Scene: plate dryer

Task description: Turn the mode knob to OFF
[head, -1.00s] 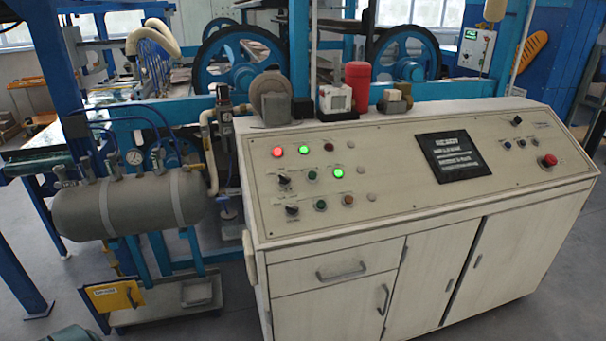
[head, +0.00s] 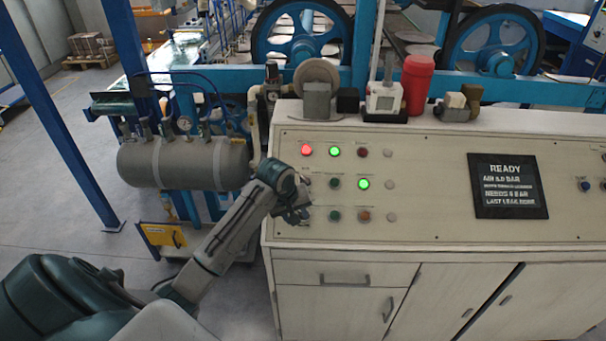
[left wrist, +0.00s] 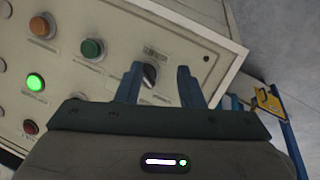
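A small dark rotary knob (left wrist: 150,75) shows in the left wrist view, in the row with an unlit green button (left wrist: 92,48) and an orange button (left wrist: 43,26). A label beside it is too blurred to read. My left gripper (left wrist: 158,72) is open, with one blue finger on each side of the knob; I cannot tell whether either finger touches it. In the head view my left gripper (head: 298,208) is at the lower left of the control panel (head: 430,215) and hides this knob. My right gripper is in neither view.
A red lamp (head: 306,149) and green lamp (head: 364,184) are lit. A dark display (head: 507,186) reads READY. Cabinet doors (head: 458,300) lie below the panel. A grey tank (head: 185,163) stands left of it, and a red cylinder (head: 418,84) stands on top.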

